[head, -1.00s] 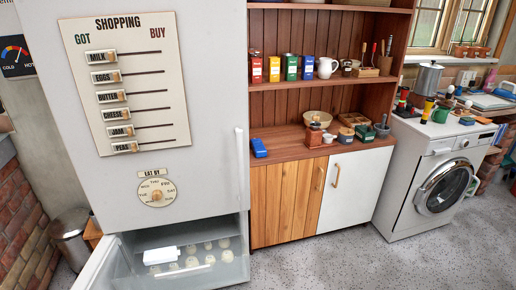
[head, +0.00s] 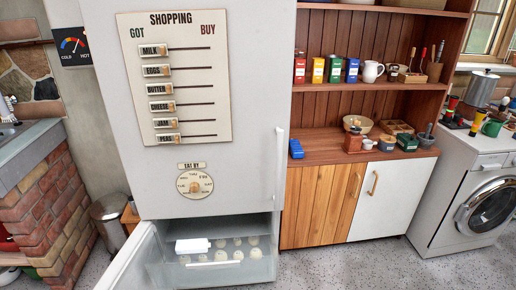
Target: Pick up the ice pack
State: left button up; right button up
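A white flat block (head: 192,246) lies in the open bottom drawer (head: 262,268) of the white fridge. It may be the ice pack; I cannot tell for sure. Several pale round items (head: 238,255) sit beside and in front of it. A small blue block (head: 296,149) stands at the left end of the wooden counter, and I cannot tell what it is. Neither of my grippers shows in the head view.
The fridge door (head: 255,130) above the drawer is shut. A metal bin (head: 108,220) and a brick plinth (head: 65,205) stand to the left. A wooden cupboard (head: 312,205) and a washing machine (head: 480,205) stand to the right. Speckled floor (head: 370,268) is clear in front of the cupboard.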

aim_at(296, 149)
jog(key=i+l+u, duration=0.2)
jog(key=l+u, duration=0.2)
jog(key=i+l+u, duration=0.15)
jog(key=l+u, duration=0.25)
jog(key=l, duration=0.15)
jog(key=l+u, duration=0.8)
jog(key=l, duration=0.25)
